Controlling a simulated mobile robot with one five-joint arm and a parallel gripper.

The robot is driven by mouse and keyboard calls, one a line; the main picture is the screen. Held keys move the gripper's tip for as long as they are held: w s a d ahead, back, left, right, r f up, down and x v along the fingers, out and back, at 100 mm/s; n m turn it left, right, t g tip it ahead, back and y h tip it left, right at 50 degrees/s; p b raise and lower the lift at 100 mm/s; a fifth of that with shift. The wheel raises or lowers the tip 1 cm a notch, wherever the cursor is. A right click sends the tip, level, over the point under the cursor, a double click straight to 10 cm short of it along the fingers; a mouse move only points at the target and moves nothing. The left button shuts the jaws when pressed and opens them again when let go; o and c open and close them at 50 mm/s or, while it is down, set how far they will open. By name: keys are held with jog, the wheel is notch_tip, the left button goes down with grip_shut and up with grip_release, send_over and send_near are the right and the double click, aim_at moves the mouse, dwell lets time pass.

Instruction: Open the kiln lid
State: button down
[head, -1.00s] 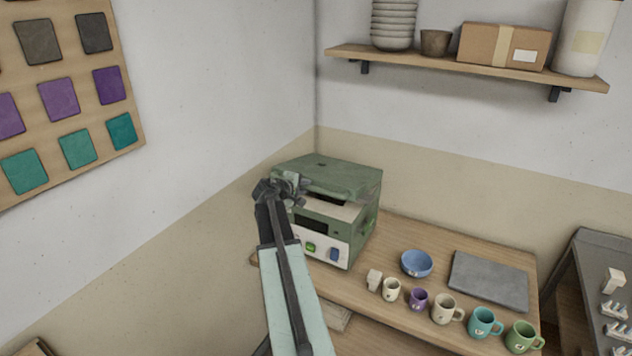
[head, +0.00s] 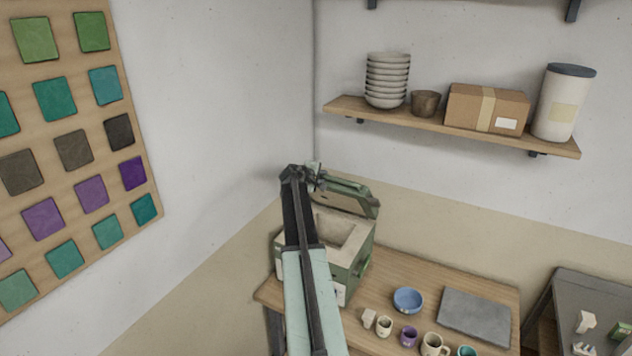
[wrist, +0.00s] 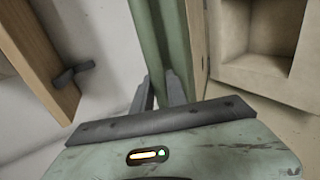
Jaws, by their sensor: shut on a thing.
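The green kiln (head: 358,268) stands at the back left end of the wooden bench, against the corner. Its lid (head: 362,207) is tilted steeply up at the back, and the pale chamber opening shows. My gripper (head: 316,178) is at the raised front edge of the lid. In the wrist view its fingers (wrist: 160,90) are closed on a green bar or edge of the lid (wrist: 166,35). The pale kiln chamber (wrist: 262,38) shows at the right there. My arm hides part of the kiln's front and left side.
A wall shelf (head: 425,121) with bowls, a box and a canister hangs above and to the right of the lid. A blue bowl (head: 408,300), a grey slab (head: 475,313) and several mugs sit on the bench right of the kiln.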

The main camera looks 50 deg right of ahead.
jog(key=shift+w+d+r, duration=0.1)
jog(key=shift+d+r, duration=0.4)
jog(key=shift+d, duration=0.1)
jog(key=c, duration=1.3)
grip_release()
jog(key=shift+a+r+p, duration=0.2)
jog(key=shift+a+p, duration=0.15)
jog(key=shift+p, duration=0.15)
jog(key=a, duration=0.5)
jog(key=s+a+r+p, duration=0.1)
jog(key=a, duration=0.4)
jog(key=s+a, duration=0.1)
jog(key=a, duration=0.4)
jog(key=shift+s+a+r, duration=0.2)
jog(key=shift+a+r, duration=0.1)
